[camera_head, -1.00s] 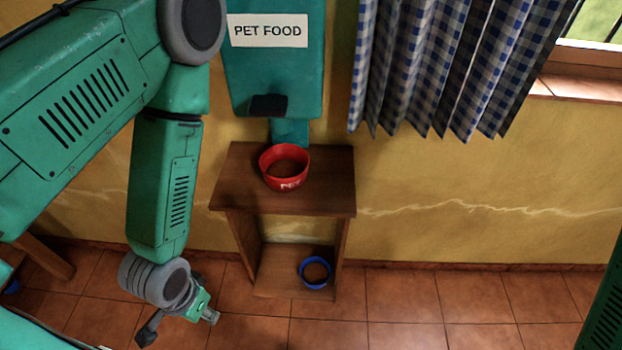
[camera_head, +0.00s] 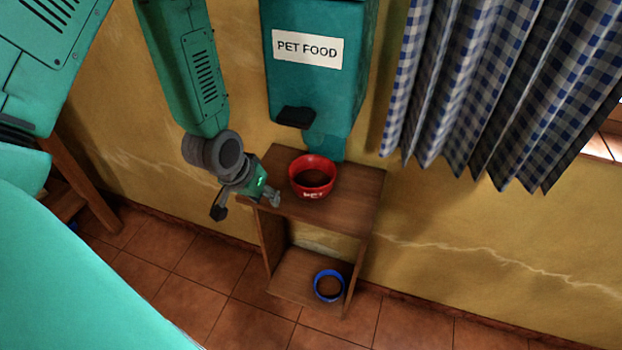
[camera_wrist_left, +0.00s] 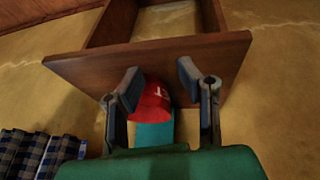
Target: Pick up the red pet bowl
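The red pet bowl (camera_head: 313,178) stands upright on the top board of a small wooden stand (camera_head: 350,205), with brown contents inside. My left gripper (camera_head: 274,199) is just left of the bowl, close to the stand's left edge, and apart from the bowl. In the left wrist view the left gripper (camera_wrist_left: 160,80) is open, its two fingers well apart. The red bowl (camera_wrist_left: 150,104) shows beyond them, partly hidden by the left-hand finger. My right gripper is not in view.
A teal pet food dispenser (camera_head: 318,70) hangs on the wall just behind the bowl. A blue bowl (camera_head: 328,286) is on the stand's lower shelf. A checked curtain (camera_head: 480,90) hangs to the right. Open tiled floor (camera_head: 215,270) lies left of the stand.

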